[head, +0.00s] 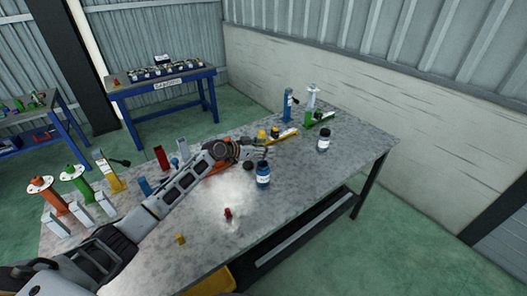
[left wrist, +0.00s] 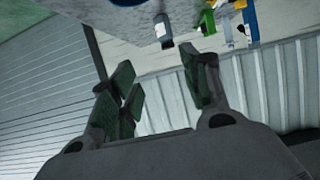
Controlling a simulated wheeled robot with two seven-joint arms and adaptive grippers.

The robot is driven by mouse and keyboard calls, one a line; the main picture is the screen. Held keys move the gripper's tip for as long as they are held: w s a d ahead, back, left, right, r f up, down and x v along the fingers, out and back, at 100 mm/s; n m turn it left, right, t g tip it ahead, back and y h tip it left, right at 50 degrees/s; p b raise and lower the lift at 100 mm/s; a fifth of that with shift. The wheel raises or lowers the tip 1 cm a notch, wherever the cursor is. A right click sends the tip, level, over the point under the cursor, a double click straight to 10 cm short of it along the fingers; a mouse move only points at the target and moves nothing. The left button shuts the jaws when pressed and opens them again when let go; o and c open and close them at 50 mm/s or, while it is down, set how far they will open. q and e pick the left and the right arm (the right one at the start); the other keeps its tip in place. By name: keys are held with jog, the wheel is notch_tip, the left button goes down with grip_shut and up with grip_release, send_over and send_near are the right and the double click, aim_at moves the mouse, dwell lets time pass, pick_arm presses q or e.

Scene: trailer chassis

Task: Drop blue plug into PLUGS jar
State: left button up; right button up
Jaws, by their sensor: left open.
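My left gripper (head: 260,152) is at the middle of the table, just above and behind a jar with blue in it (head: 263,174). The jar's white label is too small to read. In the left wrist view my left gripper (left wrist: 157,80) has its fingers apart, with nothing between them. Another labelled jar (head: 324,140), clear with a dark top, stands farther right; its label is also unreadable. I cannot make out a separate blue plug. A red plug (head: 228,213) and a yellow plug (head: 180,238) are on the table near the front. My right gripper is not in view.
A dark round lid (head: 248,165) lies left of the blue jar. Blue (head: 287,105) and white-green (head: 311,101) stands are at the back. Orange (head: 47,194), green (head: 76,183) and yellow (head: 108,172) stands are at the left. The table's right front is clear.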

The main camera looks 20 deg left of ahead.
pick_arm(q)
notch_tip(320, 180, up, 3)
dwell(0.3)
jog(key=shift+s+f, duration=0.1)
dwell(0.5)
